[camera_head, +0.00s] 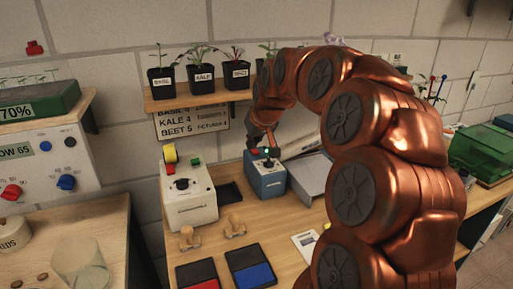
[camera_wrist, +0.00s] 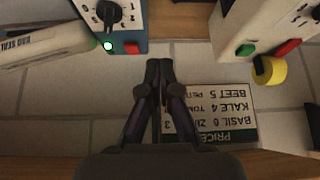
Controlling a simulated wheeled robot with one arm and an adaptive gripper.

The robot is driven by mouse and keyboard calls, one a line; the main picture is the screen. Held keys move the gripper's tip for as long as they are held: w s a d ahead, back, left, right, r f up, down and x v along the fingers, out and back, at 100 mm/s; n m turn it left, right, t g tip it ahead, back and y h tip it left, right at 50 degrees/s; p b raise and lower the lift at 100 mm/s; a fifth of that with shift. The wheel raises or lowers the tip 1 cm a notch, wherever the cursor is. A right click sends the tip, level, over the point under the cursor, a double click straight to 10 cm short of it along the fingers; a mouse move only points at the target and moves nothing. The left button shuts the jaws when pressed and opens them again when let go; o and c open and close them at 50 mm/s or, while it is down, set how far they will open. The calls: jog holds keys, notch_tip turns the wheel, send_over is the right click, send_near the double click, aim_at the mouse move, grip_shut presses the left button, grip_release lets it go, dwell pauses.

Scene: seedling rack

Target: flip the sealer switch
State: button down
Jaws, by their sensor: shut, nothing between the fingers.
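The blue box (camera_head: 266,181), which I take to be the sealer, stands on the bench below my wrist. In the wrist view the blue box (camera_wrist: 128,18) is at the upper left, with a black dial (camera_wrist: 108,12) and a lit green lamp (camera_wrist: 107,45). In the head view my arm partly hides the gripper and box top.
A white machine (camera_head: 188,199) with a yellow roll (camera_head: 169,153) stands left of the blue box. A grey tray (camera_head: 308,173) is on its right. Potted seedlings (camera_head: 201,74) stand on the shelf above a price sign (camera_wrist: 215,112). Red and blue pads (camera_head: 250,268) lie in front.

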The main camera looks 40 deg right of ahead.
aim_at(256, 156)
jog(key=shift+m+t+h, duration=0.4)
jog(key=d, duration=0.1)
jog(key=w+d, duration=0.1)
jog(key=d, duration=0.1)
jog(key=d+r, duration=0.1)
jog(key=d, duration=0.1)
jog(key=shift+w+d, duration=0.1)
jog(key=shift+w, duration=0.15)
jog(key=shift+p+x, duration=1.3)
jog(key=shift+x, duration=3.7)
jog(key=shift+f, duration=0.1)
